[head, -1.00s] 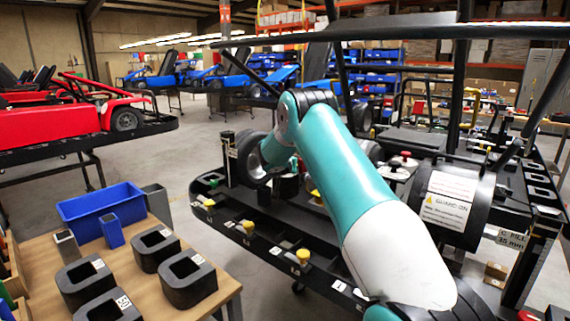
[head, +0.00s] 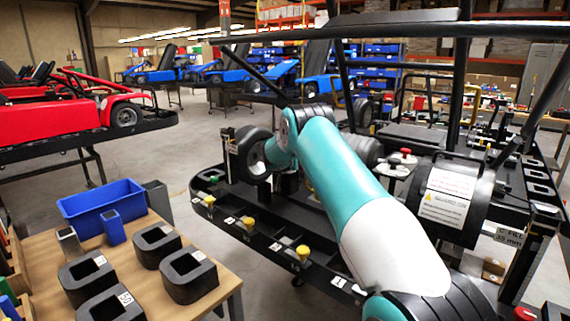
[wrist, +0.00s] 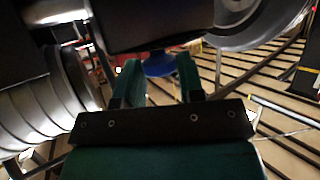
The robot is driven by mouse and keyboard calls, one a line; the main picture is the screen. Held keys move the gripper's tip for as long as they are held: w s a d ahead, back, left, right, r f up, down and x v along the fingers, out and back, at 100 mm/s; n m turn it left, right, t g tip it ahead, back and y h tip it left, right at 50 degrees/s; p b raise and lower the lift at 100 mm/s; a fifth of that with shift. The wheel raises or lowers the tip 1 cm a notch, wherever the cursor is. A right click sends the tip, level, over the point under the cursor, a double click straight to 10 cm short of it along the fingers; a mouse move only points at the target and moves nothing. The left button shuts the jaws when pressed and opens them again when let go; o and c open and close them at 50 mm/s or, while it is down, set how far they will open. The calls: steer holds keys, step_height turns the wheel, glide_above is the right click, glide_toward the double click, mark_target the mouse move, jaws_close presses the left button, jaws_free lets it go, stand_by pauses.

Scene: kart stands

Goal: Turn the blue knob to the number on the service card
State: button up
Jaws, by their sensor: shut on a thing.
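The blue knob (wrist: 160,64) shows in the wrist view under a dark cylindrical housing. My gripper (wrist: 159,76) has one green finger on each side of it and is shut on it. No number or mark on the knob can be read from here. In the head view my teal and white arm reaches into the kart stand, and the knob and fingertips are hidden there. I cannot pick out a service card for certain. A white label (head: 447,197) headed "GUARD ON" is on a black drum, and a "C FILL 35 mm" label (head: 510,237) hangs at the right.
A kart wheel (head: 252,155) and the black tray edge with yellow caps (head: 303,252) lie close to my arm. Black frame bars cross above. A wooden table (head: 222,283) with a blue bin (head: 100,207) and black blocks stands at the left. Open floor lies behind.

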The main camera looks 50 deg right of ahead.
steer(key=shift+s+d+f+n+t+y+b, duration=0.1)
steer(key=shift+s+d+n+t+y+b, duration=0.1)
steer(key=shift+n+t+y+b, duration=0.6)
steer(key=shift+n+t+y, duration=0.5)
steer(key=shift+n+y, duration=0.1)
steer(key=shift+n, duration=0.2)
steer(key=o, duration=0.9)
steer(key=shift+a+r, duration=0.1)
steer(key=shift+r, duration=0.1)
steer(key=b+v, duration=0.3)
steer(key=v, duration=1.4)
steer(key=shift+a+r+b, duration=0.1)
steer(key=shift+b, duration=0.2)
